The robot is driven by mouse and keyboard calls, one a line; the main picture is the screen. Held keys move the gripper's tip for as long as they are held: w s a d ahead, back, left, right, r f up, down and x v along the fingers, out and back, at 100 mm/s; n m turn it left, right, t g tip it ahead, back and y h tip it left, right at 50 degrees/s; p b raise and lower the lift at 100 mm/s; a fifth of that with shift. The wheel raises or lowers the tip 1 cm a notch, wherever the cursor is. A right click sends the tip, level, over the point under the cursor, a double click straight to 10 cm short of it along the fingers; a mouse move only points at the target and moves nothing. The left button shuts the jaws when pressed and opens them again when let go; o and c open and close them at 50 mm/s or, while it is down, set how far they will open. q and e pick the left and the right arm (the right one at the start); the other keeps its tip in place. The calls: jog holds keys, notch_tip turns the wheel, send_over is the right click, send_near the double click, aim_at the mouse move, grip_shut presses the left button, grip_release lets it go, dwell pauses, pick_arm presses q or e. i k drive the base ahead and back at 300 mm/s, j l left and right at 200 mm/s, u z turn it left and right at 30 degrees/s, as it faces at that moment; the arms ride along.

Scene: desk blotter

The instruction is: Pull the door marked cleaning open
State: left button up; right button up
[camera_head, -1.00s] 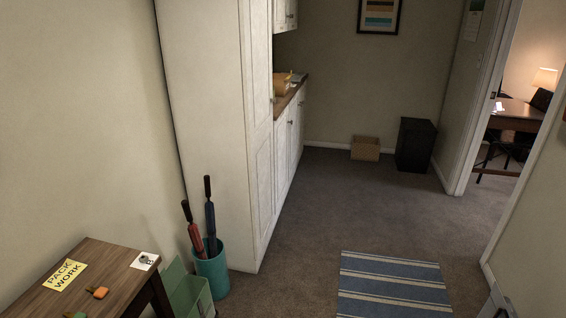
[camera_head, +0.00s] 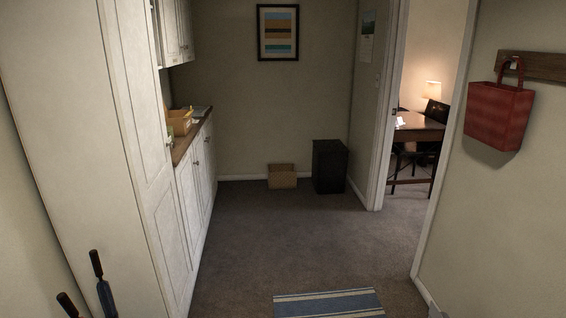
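No door with a readable cleaning mark shows. A tall white cabinet (camera_head: 75,130) stands at the left, its paneled front facing the passage, with a small dark knob near its edge. Its doors look shut. White base cabinets (camera_head: 196,180) with small knobs run on behind it under a wooden counter, and white wall cabinets (camera_head: 174,32) hang above. Their doors also look shut.
A striped rug (camera_head: 328,303) lies on the open carpet ahead. A cardboard box (camera_head: 282,176) and a black bin (camera_head: 329,166) stand at the back wall. A red bag (camera_head: 499,115) hangs at right, beside an open doorway.

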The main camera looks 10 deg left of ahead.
aim_at(185, 175)
jog(key=i+u, duration=0.3)
jog(key=i, duration=1.75)
